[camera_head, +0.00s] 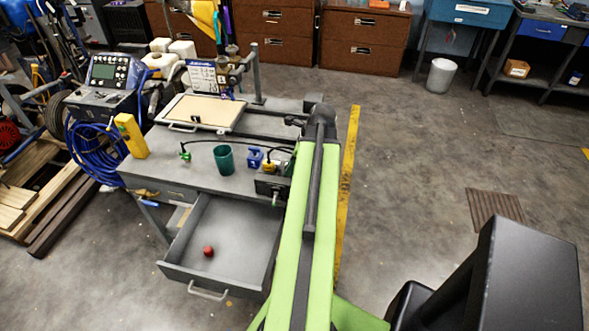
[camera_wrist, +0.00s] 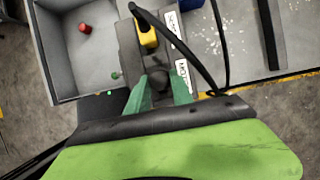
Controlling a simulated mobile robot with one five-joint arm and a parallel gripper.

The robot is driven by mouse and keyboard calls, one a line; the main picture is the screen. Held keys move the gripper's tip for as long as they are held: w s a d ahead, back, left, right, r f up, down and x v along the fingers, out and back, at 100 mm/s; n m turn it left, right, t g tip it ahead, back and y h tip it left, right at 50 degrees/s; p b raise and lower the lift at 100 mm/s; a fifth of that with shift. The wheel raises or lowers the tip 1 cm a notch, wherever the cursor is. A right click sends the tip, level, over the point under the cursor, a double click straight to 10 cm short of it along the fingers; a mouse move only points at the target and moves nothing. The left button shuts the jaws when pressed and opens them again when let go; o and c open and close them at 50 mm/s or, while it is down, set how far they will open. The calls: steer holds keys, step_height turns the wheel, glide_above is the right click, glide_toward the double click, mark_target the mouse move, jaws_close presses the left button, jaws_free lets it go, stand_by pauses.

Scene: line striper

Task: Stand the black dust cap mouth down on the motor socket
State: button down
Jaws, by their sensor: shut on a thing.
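In the wrist view my gripper (camera_wrist: 160,92) has its two green fingers shut on a dark round thing, the black dust cap (camera_wrist: 160,79). It is over the end of the grey socket box (camera_wrist: 129,55), beside a white label reading MOTOR (camera_wrist: 183,76). The motor socket itself is hidden under the cap and fingers. I cannot tell whether the cap touches it, or which way its mouth faces. In the head view the box (camera_head: 268,184) stands at the bench's front right corner; my green arm hides my gripper and the cap there.
A yellow plug (camera_wrist: 147,33) with a black cable sits on the same box. The open drawer (camera_head: 222,235) holds a red cap (camera_head: 208,251). On the bench (camera_head: 205,178) stand a green cup (camera_head: 224,158), a blue block (camera_head: 255,157) and a green-ended cable (camera_head: 184,153).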

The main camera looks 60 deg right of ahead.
steer(key=shift+r, duration=0.1)
steer(key=c, duration=1.1)
jaws_free()
steer(key=shift+s+r+p, duration=0.1)
steer(key=shift+r+p, duration=0.2)
steer(key=shift+p, duration=0.2)
steer(key=p+v, duration=1)
steer(key=v, duration=0.1)
steer(key=shift+r, duration=0.2)
